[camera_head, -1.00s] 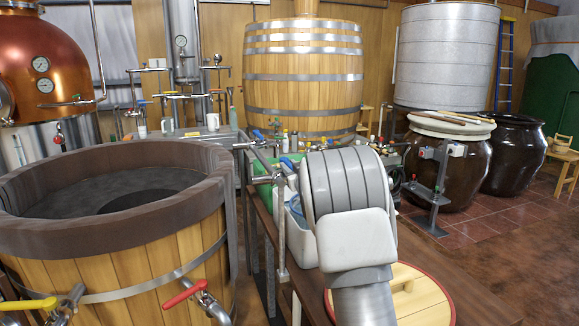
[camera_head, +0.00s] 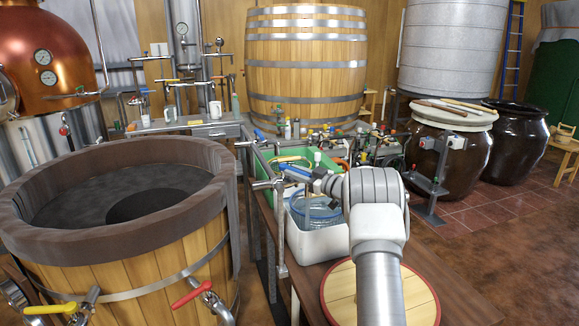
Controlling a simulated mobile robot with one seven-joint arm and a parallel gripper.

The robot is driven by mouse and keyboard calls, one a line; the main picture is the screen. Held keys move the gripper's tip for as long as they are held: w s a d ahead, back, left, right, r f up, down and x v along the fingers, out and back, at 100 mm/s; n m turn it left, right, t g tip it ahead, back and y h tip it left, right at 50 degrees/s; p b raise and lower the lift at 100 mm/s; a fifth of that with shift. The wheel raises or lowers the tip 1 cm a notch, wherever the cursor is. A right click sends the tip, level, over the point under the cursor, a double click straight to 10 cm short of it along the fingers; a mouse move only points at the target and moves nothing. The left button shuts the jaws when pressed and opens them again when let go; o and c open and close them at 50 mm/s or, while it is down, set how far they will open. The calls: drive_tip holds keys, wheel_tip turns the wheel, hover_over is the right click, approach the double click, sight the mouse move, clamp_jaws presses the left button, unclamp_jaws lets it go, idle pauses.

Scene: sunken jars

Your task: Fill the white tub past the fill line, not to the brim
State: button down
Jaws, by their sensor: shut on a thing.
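The white tub (camera_head: 318,243) stands on the brown bench below my wrist, its right part hidden by my arm. A clear, bluish round vessel (camera_head: 314,218) shows inside its rim. I cannot make out a fill line or the water level. My gripper (camera_head: 313,182) points left above the tub's back edge. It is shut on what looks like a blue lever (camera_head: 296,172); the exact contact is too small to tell. A metal pipe fitting (camera_head: 268,184) is just left of the lever, beside the tub.
A green crate (camera_head: 290,160) stands behind the tub. A round wooden lid with a red rim (camera_head: 340,293) lies on the bench in front. A large wooden vat (camera_head: 130,255) is at left.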

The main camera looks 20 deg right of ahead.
drive_tip(key=shift+d+y, duration=0.1)
drive_tip(key=shift+y, duration=0.2)
drive_tip(key=c, duration=0.7)
unclamp_jaws()
drive_tip(key=p+v, duration=0.1)
drive_tip(key=v, duration=1.6)
drive_tip(key=shift+s+d+r, duration=0.1)
drive_tip(key=shift+d+r, duration=0.05)
